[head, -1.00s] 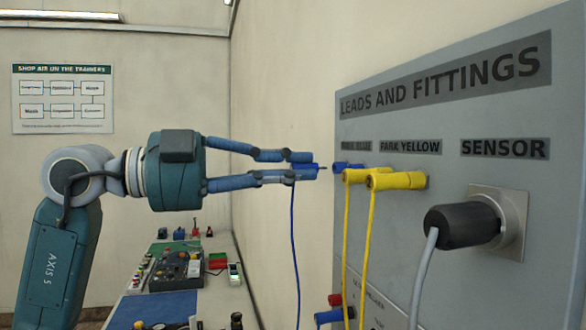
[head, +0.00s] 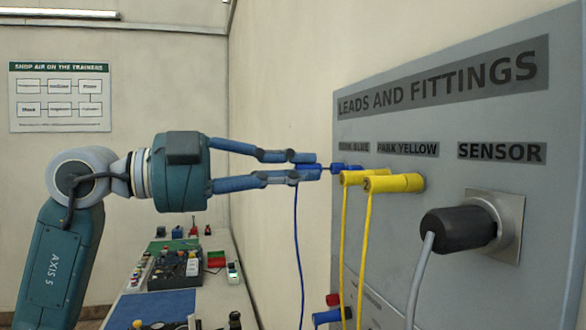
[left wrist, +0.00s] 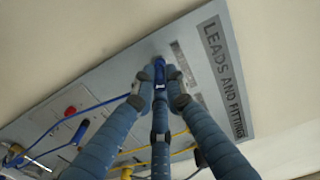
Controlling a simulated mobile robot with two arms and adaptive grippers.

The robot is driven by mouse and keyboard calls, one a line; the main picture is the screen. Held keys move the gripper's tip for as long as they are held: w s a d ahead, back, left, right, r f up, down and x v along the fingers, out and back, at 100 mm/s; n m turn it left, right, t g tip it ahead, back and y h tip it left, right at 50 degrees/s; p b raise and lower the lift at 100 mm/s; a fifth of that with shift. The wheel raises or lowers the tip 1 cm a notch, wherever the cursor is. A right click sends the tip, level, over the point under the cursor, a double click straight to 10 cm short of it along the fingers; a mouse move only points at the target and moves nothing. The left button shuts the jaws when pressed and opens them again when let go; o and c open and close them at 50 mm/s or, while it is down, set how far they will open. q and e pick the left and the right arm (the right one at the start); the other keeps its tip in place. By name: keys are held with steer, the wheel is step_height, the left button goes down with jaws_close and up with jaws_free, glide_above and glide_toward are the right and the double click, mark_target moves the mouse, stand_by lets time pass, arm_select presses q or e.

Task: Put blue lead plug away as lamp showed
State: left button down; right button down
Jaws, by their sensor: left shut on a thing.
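My left gripper (head: 302,167) is shut on the blue lead plug (head: 313,170) in the head view, with its blue cable hanging straight down. The plug points right at the grey panel, its tip close to or touching a blue plug or socket (head: 346,167) under the partly hidden PARK BLUE label (head: 354,147). I cannot tell whether the tip is inside. In the left wrist view my fingertips (left wrist: 159,84) close around the blue plug (left wrist: 160,68) in front of the panel. My right gripper is in neither view.
Two yellow plugs (head: 394,183) with yellow cables sit under PARK YELLOW, close beside. A black connector (head: 455,229) fills the SENSOR socket. Red and blue plugs (head: 327,316) sit lower on the panel (head: 420,120). A bench (head: 220,295) with trainer parts stands below.

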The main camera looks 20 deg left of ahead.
arm_select(q)
steer(key=shift+w+d, duration=0.25)
steer(key=shift+d, duration=0.15)
steer(key=shift+w+d+p, duration=0.2)
steer(key=shift+d+p, duration=0.1)
steer(key=shift+p, duration=0.05)
steer(key=c, duration=1.7)
jaws_free()
steer(key=shift+d, duration=0.1)
steer(key=shift+c, duration=0.2)
steer(key=shift+o, duration=0.3)
steer(key=shift+w+d, duration=0.1)
steer(key=v, duration=1.2)
